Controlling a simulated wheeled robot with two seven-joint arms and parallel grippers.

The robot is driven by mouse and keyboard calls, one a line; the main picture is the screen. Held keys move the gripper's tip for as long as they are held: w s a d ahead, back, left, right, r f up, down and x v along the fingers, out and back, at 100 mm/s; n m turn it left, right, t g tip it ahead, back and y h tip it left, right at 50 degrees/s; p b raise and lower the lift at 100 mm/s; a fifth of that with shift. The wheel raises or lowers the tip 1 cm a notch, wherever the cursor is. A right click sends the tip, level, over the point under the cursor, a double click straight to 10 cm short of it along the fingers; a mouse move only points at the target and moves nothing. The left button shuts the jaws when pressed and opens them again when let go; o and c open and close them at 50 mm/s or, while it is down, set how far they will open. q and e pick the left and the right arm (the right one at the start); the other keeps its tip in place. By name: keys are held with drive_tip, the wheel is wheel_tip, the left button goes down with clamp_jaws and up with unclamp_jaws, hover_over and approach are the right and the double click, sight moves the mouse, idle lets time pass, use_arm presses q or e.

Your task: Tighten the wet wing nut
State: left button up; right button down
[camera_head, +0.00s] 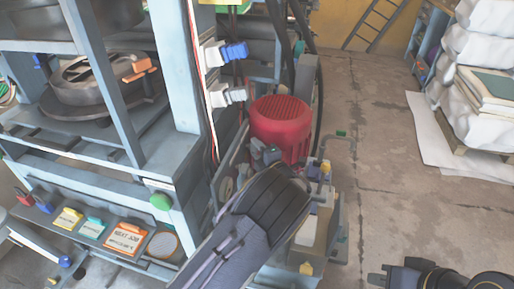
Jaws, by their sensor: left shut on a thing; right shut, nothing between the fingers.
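My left arm reaches in from the bottom and covers part of the machine. Its gripper (265,155) is at the front of the red ribbed motor (281,122), shut on a small part that the fingers and wrist mostly hide. I cannot tell whether that part is the wing nut, and no wet surface can be made out. A blue winged knob (235,52) and a grey winged knob (236,96) stick out from the blue-grey press post, above and left of the gripper. My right gripper (380,278) is shut and empty at the bottom right, over the floor.
The press frame (180,90) fills the left, with an orange-handled round part (137,69) inside. A low shelf holds coloured cards (125,238). Black hoses (318,100) run behind the motor. White sacks (480,90) are stacked at the right. The concrete floor between is clear.

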use_arm(q)
drive_tip(key=shift+w+r+m+g+h+p, duration=0.25)
drive_tip(key=shift+m+g+p, duration=0.65)
drive_tip(key=shift+p, duration=1.1)
drive_tip(key=shift+s+r+m+g+h+p, duration=0.15)
drive_tip(key=shift+m+g+h+p, duration=0.2)
drive_tip(key=shift+m+g+p, duration=1.05)
drive_tip(key=shift+f+n+t+p, duration=0.15)
drive_tip(key=shift+n+t+p, duration=0.25)
drive_tip(key=shift+n+p, duration=0.25)
drive_tip(key=o, duration=1)
